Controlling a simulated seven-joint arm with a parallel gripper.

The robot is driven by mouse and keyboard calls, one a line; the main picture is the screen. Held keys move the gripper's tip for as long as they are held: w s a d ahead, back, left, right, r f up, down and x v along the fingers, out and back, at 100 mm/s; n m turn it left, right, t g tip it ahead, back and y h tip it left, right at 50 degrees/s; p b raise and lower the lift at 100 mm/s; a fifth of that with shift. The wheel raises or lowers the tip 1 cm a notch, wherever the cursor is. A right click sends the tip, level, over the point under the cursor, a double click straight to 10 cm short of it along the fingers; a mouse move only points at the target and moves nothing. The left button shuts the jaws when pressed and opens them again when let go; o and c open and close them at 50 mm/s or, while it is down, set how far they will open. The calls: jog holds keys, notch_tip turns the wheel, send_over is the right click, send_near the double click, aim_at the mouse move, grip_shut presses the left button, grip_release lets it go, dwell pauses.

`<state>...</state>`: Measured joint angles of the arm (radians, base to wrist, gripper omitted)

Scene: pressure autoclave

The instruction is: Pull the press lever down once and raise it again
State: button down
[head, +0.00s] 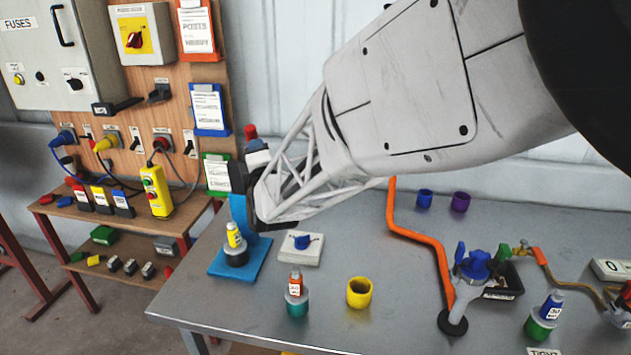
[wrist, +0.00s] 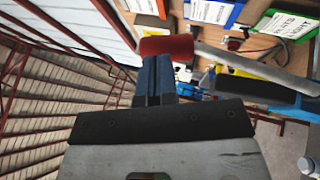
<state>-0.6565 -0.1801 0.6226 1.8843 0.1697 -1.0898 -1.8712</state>
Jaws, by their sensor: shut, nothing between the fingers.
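The blue press (head: 239,212) stands at the left end of the metal table, partly hidden behind my arm. Its lever has a red grip, seen in the head view (head: 250,131) near the top of the press. In the wrist view the red grip (wrist: 166,46) lies right at my fingertips, and the grey lever bar (wrist: 255,66) runs from it to the right. My gripper (wrist: 154,62) is shut and holds nothing. Its tips are at the grip, but I cannot tell whether they touch. A yellow-labelled bottle (head: 234,235) stands on a dark holder on the press base.
A pale plate with a blue knob (head: 302,242), an orange-labelled bottle (head: 295,285) and a yellow cup (head: 360,292) stand near the press. An orange pipe (head: 408,233) crosses the table. A wooden switch panel (head: 170,90) rises behind at left.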

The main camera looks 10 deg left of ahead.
jog(key=s+r+v, duration=0.1)
jog(key=r+v, duration=0.1)
jog(key=v, duration=2)
jog(key=w+d+f+m+g+h, duration=0.2)
jog(key=d+m+g+h, duration=0.55)
jog(key=d+m, duration=0.85)
jog(key=s+d+m+g+h, duration=0.3)
jog(key=s+d+m+g, duration=0.6)
jog(key=s+d, duration=0.7)
jog(key=d, duration=0.4)
jog(key=shift+s+r+m, duration=0.3)
jog(key=shift+s+m, duration=0.1)
